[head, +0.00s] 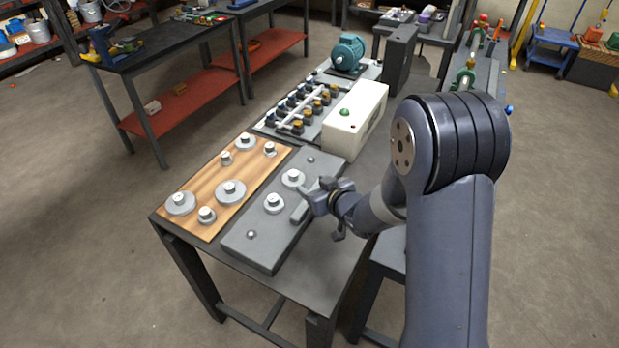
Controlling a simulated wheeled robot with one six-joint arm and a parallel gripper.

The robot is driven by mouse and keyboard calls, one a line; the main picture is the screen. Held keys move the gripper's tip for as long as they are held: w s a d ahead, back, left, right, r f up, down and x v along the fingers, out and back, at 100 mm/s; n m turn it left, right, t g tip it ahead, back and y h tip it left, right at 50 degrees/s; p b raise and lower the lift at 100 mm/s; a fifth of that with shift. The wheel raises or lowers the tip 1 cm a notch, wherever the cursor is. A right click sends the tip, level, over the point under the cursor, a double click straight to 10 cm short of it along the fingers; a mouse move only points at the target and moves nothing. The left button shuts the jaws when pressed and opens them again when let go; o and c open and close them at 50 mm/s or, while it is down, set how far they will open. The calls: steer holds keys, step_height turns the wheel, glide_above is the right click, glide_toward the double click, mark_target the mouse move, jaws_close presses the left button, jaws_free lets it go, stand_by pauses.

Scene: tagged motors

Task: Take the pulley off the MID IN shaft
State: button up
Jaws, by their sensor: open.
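A dark grey plate (262,243) on the bench carries a row of shafts. Two of them have a light grey pulley: one pulley (294,178) farther back and one pulley (274,204) nearer the front. No shaft label is readable, so I cannot tell which is MID IN. My gripper (312,200) is open and appears empty, over the right edge of the plate, just right of the two pulleys. I cannot tell its exact height or whether it touches the plate.
A wooden board (208,185) left of the plate holds several pulleys of different sizes. The bench's front right corner is clear.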

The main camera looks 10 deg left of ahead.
mark_target(296, 175)
steer(key=p+x, duration=0.1)
steer(key=x, duration=0.4)
steer(key=shift+w+a+f, duration=0.1)
steer(key=shift+a, duration=0.15)
steer(key=shift+d+f+p+x, duration=0.15)
steer(key=shift+p+x, duration=0.4)
steer(key=shift+x, duration=0.75)
steer(key=shift+d+f+p+x, duration=0.1)
steer(key=shift+p+x, duration=0.45)
steer(key=shift+x, duration=0.8)
steer(key=shift+c, duration=0.3)
steer(key=c, duration=1.1)
